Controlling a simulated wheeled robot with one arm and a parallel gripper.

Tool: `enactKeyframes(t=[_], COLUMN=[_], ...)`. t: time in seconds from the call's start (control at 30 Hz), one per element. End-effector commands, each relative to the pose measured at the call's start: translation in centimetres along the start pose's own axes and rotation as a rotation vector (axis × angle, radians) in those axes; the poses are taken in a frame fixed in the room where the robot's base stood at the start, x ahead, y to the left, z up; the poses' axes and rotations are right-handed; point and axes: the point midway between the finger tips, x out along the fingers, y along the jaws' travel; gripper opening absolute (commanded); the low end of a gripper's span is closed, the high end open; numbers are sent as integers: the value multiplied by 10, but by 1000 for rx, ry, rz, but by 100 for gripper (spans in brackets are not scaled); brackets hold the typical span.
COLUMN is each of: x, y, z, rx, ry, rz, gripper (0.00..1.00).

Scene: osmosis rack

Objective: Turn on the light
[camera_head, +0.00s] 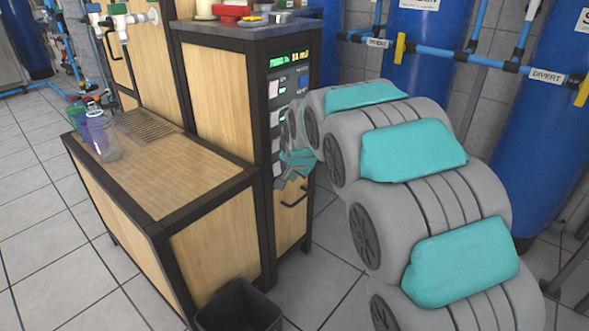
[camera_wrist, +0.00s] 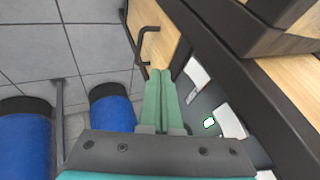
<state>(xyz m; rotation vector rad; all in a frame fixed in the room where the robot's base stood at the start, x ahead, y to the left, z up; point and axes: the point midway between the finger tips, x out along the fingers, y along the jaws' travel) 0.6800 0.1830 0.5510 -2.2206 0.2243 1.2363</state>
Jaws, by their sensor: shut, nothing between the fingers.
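A tall control panel (camera_head: 275,120) runs down the narrow black-framed side of the wooden cabinet, with a lit green and yellow display (camera_head: 290,58) at its top and several pale switch plates below. No plate can be read as the light's switch. In the wrist view a switch with a bright green outline (camera_wrist: 209,123) shows on a pale plate, right of my fingers. My gripper (camera_head: 282,184) is beside the lower part of the panel, above a black drawer handle (camera_head: 294,198). In the wrist view my gripper (camera_wrist: 160,72) has its green fingers together, empty. My arm hides part of the panel.
A wooden bench (camera_head: 165,180) with bottles (camera_head: 103,135) stands left of the panel. A black bin (camera_head: 238,308) is on the floor in front. Blue tanks (camera_head: 420,50) and pipes are behind my arm. Tiled floor is clear at the left.

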Motion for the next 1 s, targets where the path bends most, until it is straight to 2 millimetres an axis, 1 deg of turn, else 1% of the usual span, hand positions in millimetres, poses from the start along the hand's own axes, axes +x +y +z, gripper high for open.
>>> enactKeyframes(t=[0.03,0.1,0.2,0.3,0.43,0.7,0.87,1.0], x=[10,14,21,25,27,27,32,30], y=[1,-12,-25,-31,-34,-34,-36,-37], z=[1,1,1,1,2,2,4,2], rx=[0,-2,-1,-1,0,1,22,18], ry=[-2,0,2,2,2,2,7,9], rz=[2,-1,-4,-3,-3,-4,-52,-47], gripper=[0,0,0,0,0,0,0,0])
